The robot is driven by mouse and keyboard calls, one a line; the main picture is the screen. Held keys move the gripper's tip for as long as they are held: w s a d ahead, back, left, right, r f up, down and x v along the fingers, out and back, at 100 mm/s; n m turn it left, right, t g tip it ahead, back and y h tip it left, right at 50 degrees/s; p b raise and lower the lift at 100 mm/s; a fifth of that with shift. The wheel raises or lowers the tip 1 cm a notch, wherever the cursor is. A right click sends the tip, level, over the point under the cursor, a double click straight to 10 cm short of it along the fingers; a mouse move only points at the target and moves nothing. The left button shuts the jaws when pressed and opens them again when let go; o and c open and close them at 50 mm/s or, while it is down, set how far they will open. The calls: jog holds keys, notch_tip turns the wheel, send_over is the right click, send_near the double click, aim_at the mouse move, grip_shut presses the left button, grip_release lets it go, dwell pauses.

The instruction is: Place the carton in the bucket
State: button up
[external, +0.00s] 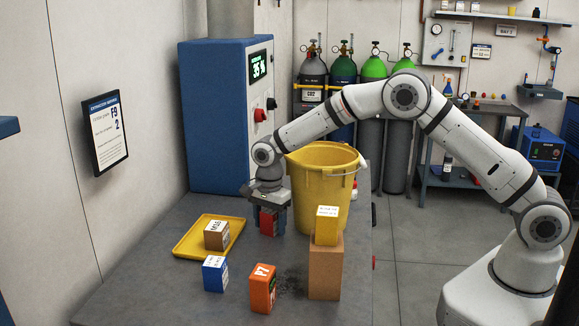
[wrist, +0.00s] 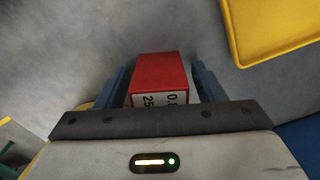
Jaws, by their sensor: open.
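A red carton (external: 268,224) with a white printed label stands on the grey table, left of the yellow bucket (external: 322,195). My gripper (external: 268,216) points down over it, one finger on each side. In the wrist view the red carton (wrist: 160,75) sits between the two blue-grey fingers (wrist: 163,84), which are open. Whether either finger touches it I cannot tell. The bucket is upright with an open top and a wire handle; its inside bottom is hidden.
A yellow tray (external: 188,247) holds a brown box (external: 216,236). A blue box (external: 215,274) and an orange box (external: 262,289) stand in front. A yellow box (external: 326,226) rests on a tall brown block (external: 324,270) before the bucket. A blue cabinet (external: 212,120) stands behind.

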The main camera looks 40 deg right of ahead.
aim_at(269, 210)
jog(key=shift+o, duration=0.5)
notch_tip(269, 210, up, 12)
jog(key=shift+r+b, duration=0.2)
jog(key=shift+b, duration=0.65)
jog(key=f, duration=0.1)
jog(key=f+h, duration=0.1)
jog(key=f, duration=0.1)
jog(key=shift+a+f+t+h, duration=0.3)
jog(key=shift+a+f, duration=0.1)
jog(key=f, duration=0.2)
jog(key=f+p, duration=0.1)
jog(key=f, duration=0.1)
jog(key=d+f+p, duration=0.1)
jog(key=f, duration=0.2)
jog(key=shift+w+d+f, duration=0.1)
jog(key=shift+c, duration=0.6)
jog(key=c, duration=1.1)
jog(key=shift+o, duration=0.2)
